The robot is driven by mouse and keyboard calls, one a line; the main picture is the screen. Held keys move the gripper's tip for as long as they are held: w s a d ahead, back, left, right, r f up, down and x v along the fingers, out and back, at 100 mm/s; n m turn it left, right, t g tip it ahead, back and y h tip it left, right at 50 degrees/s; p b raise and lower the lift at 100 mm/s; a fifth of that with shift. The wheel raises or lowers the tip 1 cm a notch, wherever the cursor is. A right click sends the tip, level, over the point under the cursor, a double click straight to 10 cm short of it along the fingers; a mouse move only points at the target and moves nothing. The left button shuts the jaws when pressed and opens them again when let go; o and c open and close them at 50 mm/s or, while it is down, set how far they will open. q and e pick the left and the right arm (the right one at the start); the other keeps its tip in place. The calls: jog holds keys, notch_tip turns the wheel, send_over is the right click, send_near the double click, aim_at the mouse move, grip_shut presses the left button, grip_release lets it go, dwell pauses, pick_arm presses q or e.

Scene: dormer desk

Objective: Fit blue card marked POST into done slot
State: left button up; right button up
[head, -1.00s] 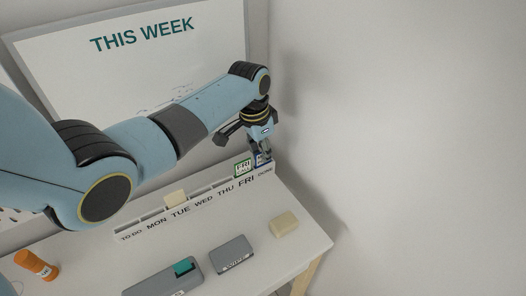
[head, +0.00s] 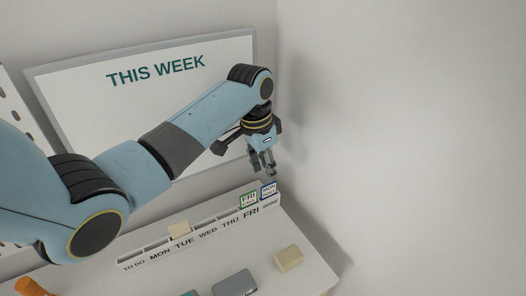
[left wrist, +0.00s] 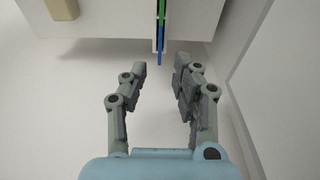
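The blue-edged card (head: 269,191) stands upright in the rack (head: 145,256), at its right end by the DONE label. Its small writing is too small to read surely. A green-edged card (head: 248,199) marked FRI stands just left of it. My left gripper (head: 263,173) is above the blue card, fingers pointing down, apart and empty. In the left wrist view the gripper (left wrist: 160,70) shows a clear gap between its fingers, with the blue card (left wrist: 160,50) edge-on beyond the tips and the green card (left wrist: 162,14) behind it. My right gripper is not in view.
A cream piece (head: 179,230) stands in the rack near MON and TUE. A cream block (head: 288,258), a grey box (head: 235,284) and an orange bottle (head: 30,287) are on the desk. A whiteboard (head: 150,120) hangs behind; a bare wall is at the right.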

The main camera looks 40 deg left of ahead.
pick_arm(q)
jog(key=r, duration=0.5)
jog(key=shift+s+a, duration=0.15)
jog(key=shift+s, duration=0.2)
